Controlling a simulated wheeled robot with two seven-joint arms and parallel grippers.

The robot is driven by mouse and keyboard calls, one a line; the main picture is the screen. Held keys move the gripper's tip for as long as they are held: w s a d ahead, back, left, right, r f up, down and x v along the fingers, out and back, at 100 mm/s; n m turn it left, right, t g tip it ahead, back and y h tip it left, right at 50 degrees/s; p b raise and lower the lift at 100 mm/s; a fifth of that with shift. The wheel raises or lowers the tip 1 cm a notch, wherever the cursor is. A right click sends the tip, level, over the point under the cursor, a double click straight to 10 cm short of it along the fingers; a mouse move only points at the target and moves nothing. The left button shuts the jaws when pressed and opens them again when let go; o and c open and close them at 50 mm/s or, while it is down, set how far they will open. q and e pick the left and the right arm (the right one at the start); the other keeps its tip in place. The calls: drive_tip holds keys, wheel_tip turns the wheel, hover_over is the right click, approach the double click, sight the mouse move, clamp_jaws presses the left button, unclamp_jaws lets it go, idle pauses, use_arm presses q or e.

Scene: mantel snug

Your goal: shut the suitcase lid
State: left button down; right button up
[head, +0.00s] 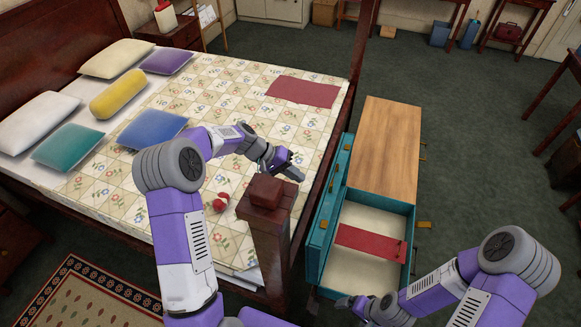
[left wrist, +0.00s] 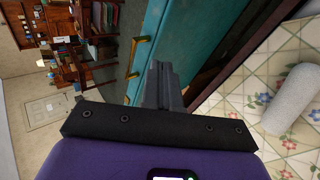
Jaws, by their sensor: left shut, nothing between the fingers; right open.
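The teal suitcase (head: 411,222) lies open beside the bed, showing a cream interior (head: 365,222) with a red strap (head: 369,243) across it. Its teal lid (head: 322,218) stands up steeply on the bed side. The lid also appears in the left wrist view (left wrist: 180,35), with a brass fitting (left wrist: 134,57) on it. My left gripper (head: 298,173) is shut and empty over the bed edge, near the lid; its closed fingers (left wrist: 160,80) appear close to the teal surface, contact unclear. My right gripper (head: 347,301) is open and empty, low by the suitcase's front end.
A wooden surface (head: 387,135) adjoins the suitcase's far part. A dark bedpost (head: 267,200) stands between my left arm and the suitcase. The bed (head: 215,100) carries pillows and a red cloth (head: 303,91). Green carpet (head: 480,150) to the right is clear.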

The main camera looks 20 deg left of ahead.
sight(329, 188)
use_arm(q)
drive_tip(key=d+f, duration=0.1)
drive_tip(key=d, duration=0.1)
drive_tip(key=w+d+f, duration=0.1)
drive_tip(key=d, duration=0.3)
drive_tip(key=shift+w+d+f, duration=0.15)
drive_tip(key=shift+w+f, duration=0.1)
drive_tip(key=shift+f, duration=0.15)
drive_tip(key=shift+w+d, duration=0.2)
drive_tip(key=shift+d, duration=0.2)
drive_tip(key=shift+d+p, duration=0.1)
drive_tip(key=shift+p, duration=0.2)
